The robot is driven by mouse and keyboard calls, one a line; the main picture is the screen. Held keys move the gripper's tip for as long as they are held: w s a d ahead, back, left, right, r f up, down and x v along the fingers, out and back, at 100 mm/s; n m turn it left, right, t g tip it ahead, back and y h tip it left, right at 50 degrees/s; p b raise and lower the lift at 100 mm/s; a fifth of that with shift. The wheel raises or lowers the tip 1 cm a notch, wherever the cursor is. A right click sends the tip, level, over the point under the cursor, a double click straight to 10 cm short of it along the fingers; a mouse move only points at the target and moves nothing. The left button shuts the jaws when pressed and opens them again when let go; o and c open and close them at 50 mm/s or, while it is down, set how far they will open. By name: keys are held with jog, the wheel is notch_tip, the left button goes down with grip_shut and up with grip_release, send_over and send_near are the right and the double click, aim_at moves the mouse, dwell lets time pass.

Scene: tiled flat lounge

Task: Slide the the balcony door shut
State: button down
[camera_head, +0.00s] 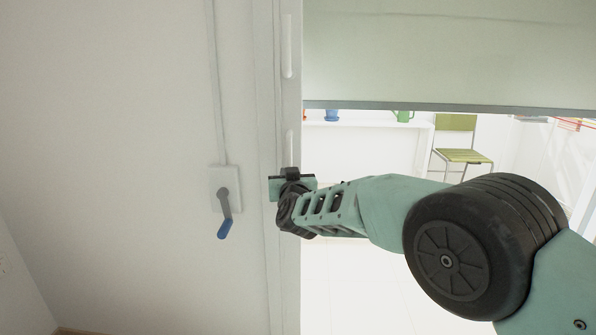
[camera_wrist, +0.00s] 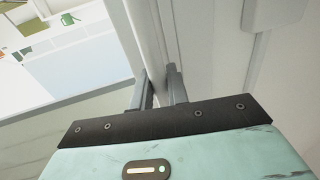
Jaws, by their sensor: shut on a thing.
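The balcony door's white upright edge (camera_head: 291,270) stands at the left side of a wide bright opening in the head view. A slim white upright handle (camera_head: 289,142) runs along it. My gripper (camera_head: 291,174) is at this edge, at about mid-height of the picture. In the wrist view, the two grey fingers of my gripper (camera_wrist: 160,88) are on either side of a white upright bar (camera_wrist: 155,45), which looks like the door handle, and are shut on it. The exact contact at the fingertips is partly hidden.
A pale green roller blind (camera_head: 450,55) hangs over the top of the opening. Beyond are a green chair (camera_head: 460,156), a white ledge (camera_head: 365,128) and a green watering can (camera_head: 403,116). A crank with a blue grip (camera_head: 224,229) is on the wall left of the door.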

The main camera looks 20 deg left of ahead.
jog(key=shift+s+a+r, duration=0.15)
jog(key=shift+s+a, duration=0.1)
jog(key=shift+a, duration=0.1)
jog(key=c, duration=1.4)
grip_release()
jog(key=shift+a, duration=0.1)
jog(key=shift+c, duration=0.2)
jog(key=shift+w, duration=0.1)
jog(key=shift+d, duration=0.2)
jog(key=shift+s+d, duration=0.15)
jog(key=shift+s, duration=0.1)
jog(key=b+v, duration=0.1)
jog(key=v, duration=1.5)
jog(key=shift+s+d, duration=0.15)
jog(key=shift+s, duration=0.2)
jog(key=shift+d, duration=0.1)
